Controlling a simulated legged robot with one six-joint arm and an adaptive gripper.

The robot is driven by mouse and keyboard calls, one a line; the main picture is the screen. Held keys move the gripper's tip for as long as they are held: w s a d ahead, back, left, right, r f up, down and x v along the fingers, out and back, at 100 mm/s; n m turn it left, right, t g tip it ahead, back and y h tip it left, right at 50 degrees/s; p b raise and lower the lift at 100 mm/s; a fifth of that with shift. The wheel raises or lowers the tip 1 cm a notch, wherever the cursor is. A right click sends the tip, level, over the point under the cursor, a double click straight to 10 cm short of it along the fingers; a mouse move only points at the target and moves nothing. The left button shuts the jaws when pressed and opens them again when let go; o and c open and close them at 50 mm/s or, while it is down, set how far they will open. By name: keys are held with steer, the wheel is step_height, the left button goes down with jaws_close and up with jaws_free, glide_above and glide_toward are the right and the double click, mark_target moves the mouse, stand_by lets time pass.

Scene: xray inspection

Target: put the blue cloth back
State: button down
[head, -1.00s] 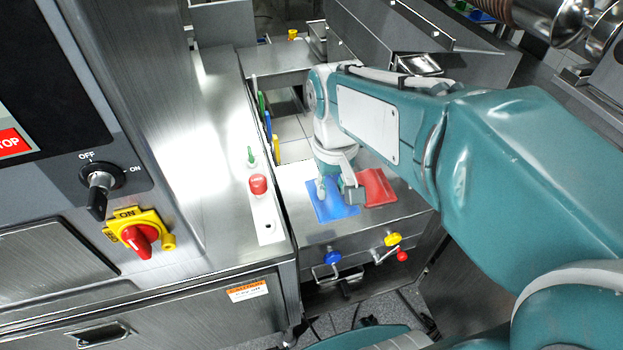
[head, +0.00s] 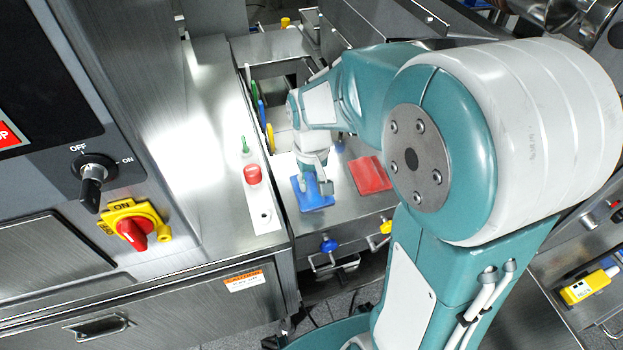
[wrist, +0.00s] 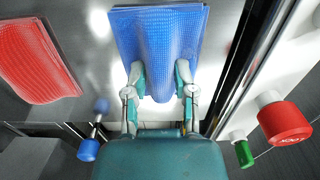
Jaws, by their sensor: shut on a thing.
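The blue cloth (head: 314,201) lies on the steel counter next to the machine in the head view. In the wrist view the blue cloth (wrist: 158,30) is bunched into a raised fold between my fingers. My gripper (wrist: 158,80) is shut on the near edge of the cloth, one finger on each side. In the head view my gripper (head: 313,180) points down over the cloth and covers part of it. I cannot tell whether the cloth is lifted off the counter.
A red cloth (head: 369,175) lies to the right on the same counter. A red button (head: 253,174) and green switch (head: 245,146) stand on the panel to the left. A blue knob (head: 329,246) and yellow knob (head: 386,226) stick out at the front. Coloured handles (head: 261,112) stand behind.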

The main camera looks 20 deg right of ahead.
mark_target(312, 181)
steer(key=shift+c, duration=2.2)
jaws_free()
step_height(312, 181, up, 12)
steer(key=s+r+t, duration=0.1)
steer(key=s+t, duration=0.4)
steer(key=s, duration=0.9)
steer(key=shift+s+r+t, duration=0.15)
steer(key=shift+t, duration=0.15)
